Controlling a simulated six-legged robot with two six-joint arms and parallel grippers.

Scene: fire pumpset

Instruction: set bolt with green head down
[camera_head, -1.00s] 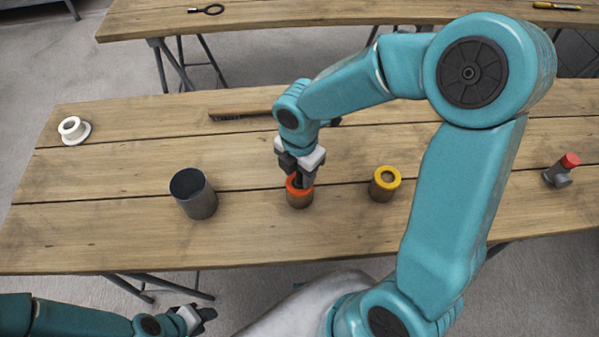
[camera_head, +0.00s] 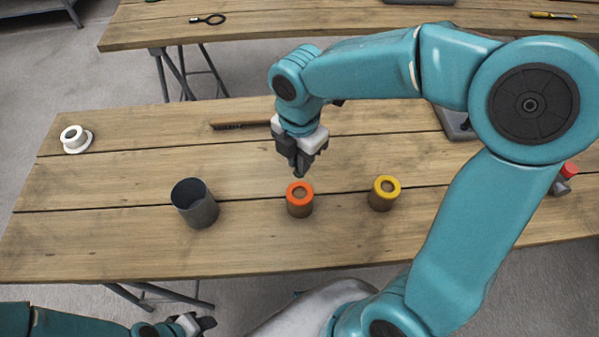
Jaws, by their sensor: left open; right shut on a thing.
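My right gripper (camera_head: 300,166) is above the wooden table, just behind and above the cylinder with the orange ring top (camera_head: 299,199). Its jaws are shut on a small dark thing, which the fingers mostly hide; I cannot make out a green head. The orange-topped cylinder stands upright, and its open hole shows. My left gripper (camera_head: 207,323) is low at the bottom left, below the table's front edge, open and empty. No bolt with a green head is clearly visible.
A dark open cup (camera_head: 195,204) stands left of the orange-topped cylinder, a yellow-topped cylinder (camera_head: 384,194) right of it. A white flanged part (camera_head: 76,139) is at far left. A brown-handled tool (camera_head: 240,125) lies behind. A red-capped fitting (camera_head: 567,175) is partly hidden by my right arm.

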